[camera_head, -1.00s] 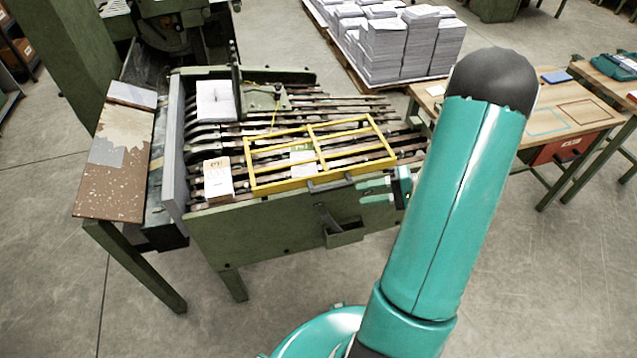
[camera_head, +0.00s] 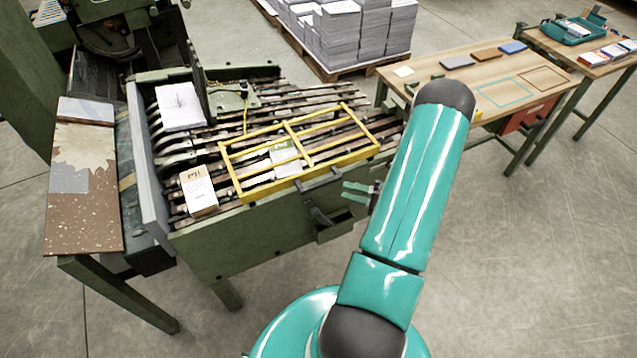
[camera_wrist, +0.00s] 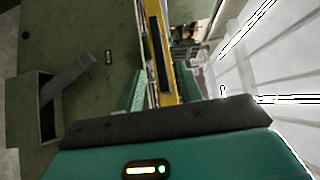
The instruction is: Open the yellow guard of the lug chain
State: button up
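The yellow guard (camera_head: 233,177) is a barred frame lying flat, closed, over the lug chain (camera_head: 285,97) of the green machine. A dark handle (camera_head: 320,180) sits on its near edge. My gripper (camera_head: 346,191) is at the right end of that handle, its two teal fingers apart. In the wrist view, the yellow guard edge (camera_wrist: 171,70) and the black handle (camera_wrist: 159,55) run between the open fingers of my gripper (camera_wrist: 158,85). I cannot tell whether the fingers touch the handle.
A wooden table (camera_head: 440,92) stands to the right; floor in front is clear.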

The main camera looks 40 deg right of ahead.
aim_at(325, 185)
jog(key=x, duration=0.9)
jog(key=shift+w, duration=0.2)
grip_shut()
